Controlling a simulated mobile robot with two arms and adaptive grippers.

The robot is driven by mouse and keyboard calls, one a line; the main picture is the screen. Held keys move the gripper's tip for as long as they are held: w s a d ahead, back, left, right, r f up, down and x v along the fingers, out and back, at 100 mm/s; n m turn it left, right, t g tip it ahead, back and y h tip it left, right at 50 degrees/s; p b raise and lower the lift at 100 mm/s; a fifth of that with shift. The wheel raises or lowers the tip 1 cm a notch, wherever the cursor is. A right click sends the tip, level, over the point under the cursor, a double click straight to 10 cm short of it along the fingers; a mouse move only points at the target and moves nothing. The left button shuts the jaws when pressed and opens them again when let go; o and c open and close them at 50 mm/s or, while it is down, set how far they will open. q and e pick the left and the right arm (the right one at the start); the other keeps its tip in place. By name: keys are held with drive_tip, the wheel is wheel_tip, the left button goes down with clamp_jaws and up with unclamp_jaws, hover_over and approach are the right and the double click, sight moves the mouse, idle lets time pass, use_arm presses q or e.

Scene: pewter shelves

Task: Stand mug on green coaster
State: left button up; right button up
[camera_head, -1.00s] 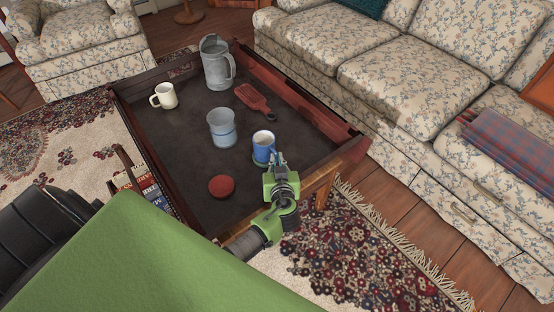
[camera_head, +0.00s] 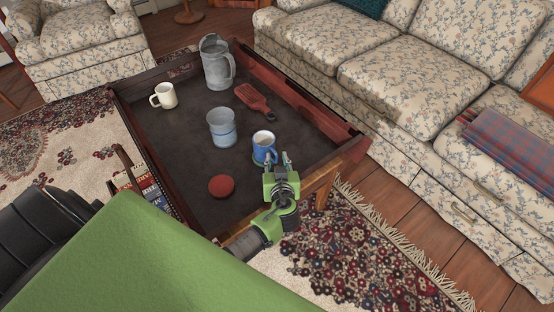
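A blue mug (camera_head: 263,149) stands upright near the front right corner of the sunken table top. A thin green edge, which looks like the green coaster (camera_head: 256,162), shows at the mug's base; most of it is hidden. My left gripper (camera_head: 278,162) is just in front of the mug, to its lower right. Its two fingers are spread apart, with a gap between them, and nothing is clearly held. Whether a finger still touches the mug I cannot tell. A second, cream mug (camera_head: 164,96) stands at the table's left side. My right gripper is not in view.
A grey-blue cup (camera_head: 222,128), a metal pitcher (camera_head: 215,66), a red brush (camera_head: 254,101) and a round red object (camera_head: 221,187) are on the table. A raised wooden rim (camera_head: 158,165) surrounds the top. A sofa (camera_head: 400,85) stands close on the right.

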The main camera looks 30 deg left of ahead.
use_arm(q)
drive_tip(key=shift+f, duration=0.1)
drive_tip(key=shift+s+d, duration=0.25)
drive_tip(key=v, duration=1.1)
drive_tip(key=shift+s+r, duration=0.15)
drive_tip(key=shift+r, duration=0.15)
drive_tip(key=shift+d, duration=0.1)
